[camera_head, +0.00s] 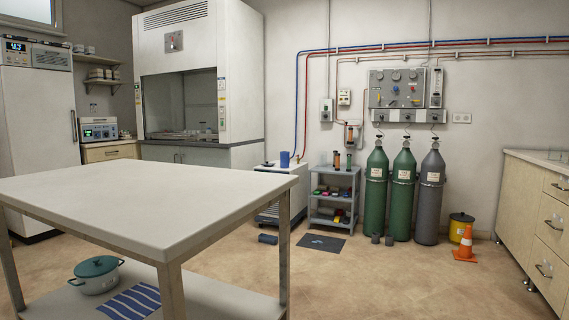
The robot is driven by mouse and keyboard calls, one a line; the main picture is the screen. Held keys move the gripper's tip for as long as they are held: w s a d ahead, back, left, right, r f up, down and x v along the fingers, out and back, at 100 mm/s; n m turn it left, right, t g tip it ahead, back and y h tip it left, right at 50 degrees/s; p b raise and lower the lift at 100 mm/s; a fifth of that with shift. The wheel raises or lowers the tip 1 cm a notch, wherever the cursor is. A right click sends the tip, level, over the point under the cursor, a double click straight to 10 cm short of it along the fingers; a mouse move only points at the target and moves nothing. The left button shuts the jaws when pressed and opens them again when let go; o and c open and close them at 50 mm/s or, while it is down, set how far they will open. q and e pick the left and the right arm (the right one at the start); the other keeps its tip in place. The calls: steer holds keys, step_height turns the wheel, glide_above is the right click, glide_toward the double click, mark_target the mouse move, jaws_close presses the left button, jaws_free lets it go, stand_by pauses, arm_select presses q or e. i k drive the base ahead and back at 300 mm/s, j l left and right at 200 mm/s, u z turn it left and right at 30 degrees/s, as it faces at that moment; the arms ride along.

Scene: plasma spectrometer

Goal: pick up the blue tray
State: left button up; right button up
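Neither of my grippers shows in the head view. I cannot make out a blue tray with certainty. A small dark blue object (268,239) lies on the floor by the white cabinet. Low items inside the fume hood (182,134) are too small to tell apart.
The white table fills the left foreground, with a teal pot (96,275) on its lower shelf. A grey cart (333,197), gas cylinders (403,190) and an orange cone (466,243) stand at the back. Drawers (548,215) line the right. The middle floor is mostly clear.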

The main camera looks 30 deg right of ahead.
mark_target(266, 239)
steer(key=i+z, duration=0.2)
steer(key=z, duration=0.15)
steer(key=i+z, duration=0.2)
steer(key=z, duration=0.15)
steer(key=i+l+z, duration=0.15)
steer(key=z, duration=0.25)
steer(key=i+z, duration=0.6)
steer(key=z, duration=0.25)
steer(key=i, duration=0.55)
steer(key=i+l, duration=0.15)
steer(key=i, duration=0.4)
steer(key=i+j+u, duration=0.1)
steer(key=i+u, duration=0.15)
steer(key=i, duration=0.45)
steer(key=i+l+u, duration=0.2)
steer(key=i, duration=0.5)
steer(key=i+u, duration=0.25)
steer(key=i, duration=0.45)
steer(key=i+j+u, duration=0.2)
steer(key=i+u, duration=0.55)
steer(key=u, duration=0.15)
steer(key=i+u, duration=0.4)
steer(key=i+l+u, duration=0.25)
steer(key=i+u, duration=0.45)
steer(key=i, duration=0.7)
steer(key=i+j+z, duration=0.15)
steer(key=i+z, duration=0.2)
steer(key=i, duration=0.15)
steer(key=i+j+z, duration=0.35)
steer(key=i+l, duration=0.1)
